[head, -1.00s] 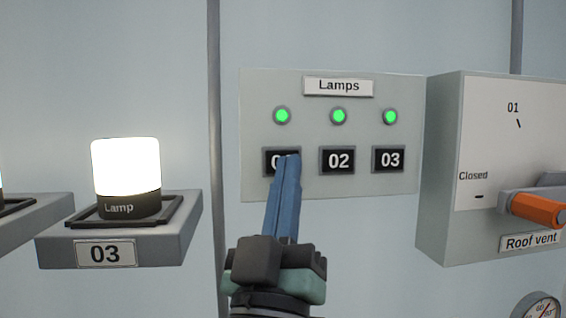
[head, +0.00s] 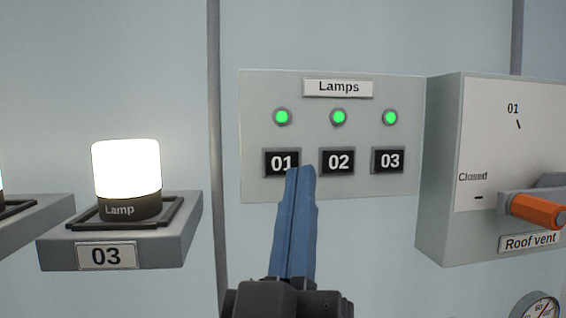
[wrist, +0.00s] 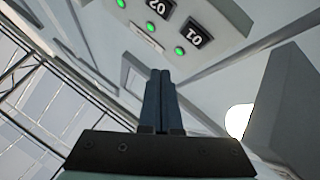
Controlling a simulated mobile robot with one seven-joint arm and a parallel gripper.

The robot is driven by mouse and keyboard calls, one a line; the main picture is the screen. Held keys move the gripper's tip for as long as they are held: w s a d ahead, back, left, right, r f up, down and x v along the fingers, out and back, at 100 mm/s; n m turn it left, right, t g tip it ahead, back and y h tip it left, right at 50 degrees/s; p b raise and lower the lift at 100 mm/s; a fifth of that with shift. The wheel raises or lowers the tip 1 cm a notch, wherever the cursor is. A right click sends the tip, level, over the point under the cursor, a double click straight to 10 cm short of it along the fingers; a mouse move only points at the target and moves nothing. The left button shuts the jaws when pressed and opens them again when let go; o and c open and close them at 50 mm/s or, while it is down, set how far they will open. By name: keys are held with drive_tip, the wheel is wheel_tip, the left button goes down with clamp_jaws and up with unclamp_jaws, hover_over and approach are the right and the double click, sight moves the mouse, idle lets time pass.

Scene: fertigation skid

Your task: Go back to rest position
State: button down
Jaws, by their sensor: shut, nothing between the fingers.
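My gripper (head: 301,168) has blue fingers that are shut together with nothing between them. In the head view its tips overlap the Lamps panel (head: 260,95) just below and right of button 01 (head: 282,162). In the wrist view the shut fingers (wrist: 160,75) point toward the panel, with a visible gap to button 01 (wrist: 194,38). Buttons 02 (head: 338,161) and 03 (head: 389,160) are to the right. The three indicators above the buttons, such as the left one (head: 282,117), glow green.
A lit lamp (head: 126,175) stands on a shelf labelled 03 (head: 180,240) at left. The Roof vent box (head: 440,190) with an orange-ended handle (head: 535,211) juts out at right. A gauge (head: 538,308) is partly visible below it. A vertical pipe (head: 214,120) runs left of the panel.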

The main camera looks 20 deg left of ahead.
drive_tip(key=s+d+m+t+h+b, duration=0.1)
drive_tip(key=s+d+m+h+b, duration=0.1)
drive_tip(key=d+m+h+b, duration=0.5)
drive_tip(key=d+b, duration=0.1)
drive_tip(key=d, duration=0.4)
drive_tip(key=shift+s+d+f+t, duration=0.25)
drive_tip(key=shift+s+f+t, duration=0.05)
drive_tip(key=shift+s+t, duration=0.1)
drive_tip(key=shift+w, duration=0.1)
idle(0.4)
